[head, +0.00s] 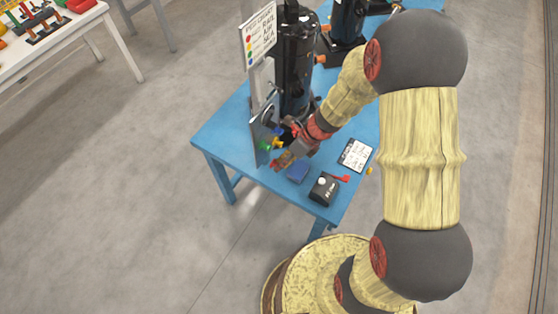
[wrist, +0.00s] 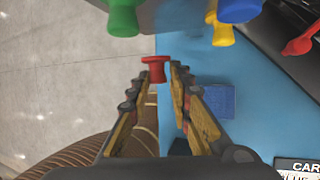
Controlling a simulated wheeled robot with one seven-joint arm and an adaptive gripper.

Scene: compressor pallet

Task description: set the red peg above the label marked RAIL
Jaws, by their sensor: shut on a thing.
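My gripper (wrist: 158,75) is shut on the red peg (wrist: 154,67), held between its fingertips in the wrist view. In the head view my gripper (head: 281,160) is low beside an upright grey panel (head: 260,150) on the blue table. Green (wrist: 122,16), yellow (wrist: 222,34) and blue (wrist: 239,9) pegs show ahead of the fingertips in the wrist view. The red peg is apart from them. Green (head: 265,145) and yellow (head: 278,143) ones also show at the panel in the head view. I cannot make out a RAIL label at the panel.
A sign with coloured dots (head: 258,38) stands above the panel, before a black tank (head: 296,60). On the blue table (head: 222,130) are a blue block (head: 298,172), a black box (head: 324,189), a red item (head: 341,178) and a written card (head: 356,154). Floor lies left.

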